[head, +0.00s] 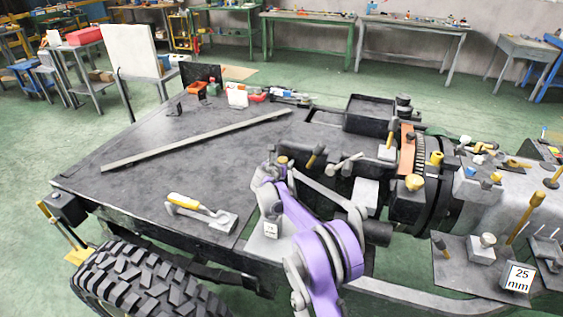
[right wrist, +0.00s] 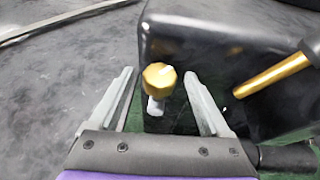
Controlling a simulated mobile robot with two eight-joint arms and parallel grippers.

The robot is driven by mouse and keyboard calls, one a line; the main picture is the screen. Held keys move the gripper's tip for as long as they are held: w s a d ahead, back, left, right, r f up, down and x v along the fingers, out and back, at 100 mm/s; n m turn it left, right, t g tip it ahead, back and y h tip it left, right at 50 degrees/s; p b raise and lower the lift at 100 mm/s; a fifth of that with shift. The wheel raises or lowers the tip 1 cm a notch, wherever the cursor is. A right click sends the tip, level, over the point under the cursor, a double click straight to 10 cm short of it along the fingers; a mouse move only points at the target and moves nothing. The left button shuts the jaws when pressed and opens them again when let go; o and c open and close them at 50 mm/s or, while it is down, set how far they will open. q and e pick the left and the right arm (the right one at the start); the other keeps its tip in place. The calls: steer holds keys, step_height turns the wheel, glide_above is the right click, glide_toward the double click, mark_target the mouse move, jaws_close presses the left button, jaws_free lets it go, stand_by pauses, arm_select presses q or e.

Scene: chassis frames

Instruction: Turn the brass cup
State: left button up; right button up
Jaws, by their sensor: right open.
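The brass cup (right wrist: 159,77) is a small gold, faceted cap on a short pale stem in the right wrist view. In the head view it seems to be the small brass top (head: 282,160) just beyond my right gripper (head: 270,173). In the right wrist view my right gripper (right wrist: 160,88) is open. Its two grey fingers lie left and right of the cup, with a gap on each side. I cannot tell whether the tips reach the cup's depth. My left gripper is not in view.
A dark block (right wrist: 215,50) stands close behind the cup, with a brass-coloured rod (right wrist: 270,75) at its right. A yellow-handled tool (head: 200,210) and a long flat bar (head: 200,140) lie on the dark deck (head: 130,165). Machinery (head: 425,200) crowds the right; the deck's left is mostly clear.

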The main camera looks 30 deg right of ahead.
steer(key=shift+w+d+f, duration=0.1)
steer(key=shift+w+d, duration=0.05)
steer(key=shift+c, duration=0.3)
jaws_close()
steer(key=m+g+h, duration=0.1)
steer(key=m+g, duration=0.1)
steer(key=shift+w+a+m+h, duration=0.2)
steer(key=shift+w+m+h, duration=0.1)
steer(key=shift+h, duration=0.1)
steer(key=shift+m+g+h+p, duration=0.6)
steer(key=shift+m+g+h, duration=0.1)
steer(key=shift+m+g, duration=0.45)
steer(key=shift+o, duration=0.3)
jaws_free()
steer(key=shift+s, duration=0.1)
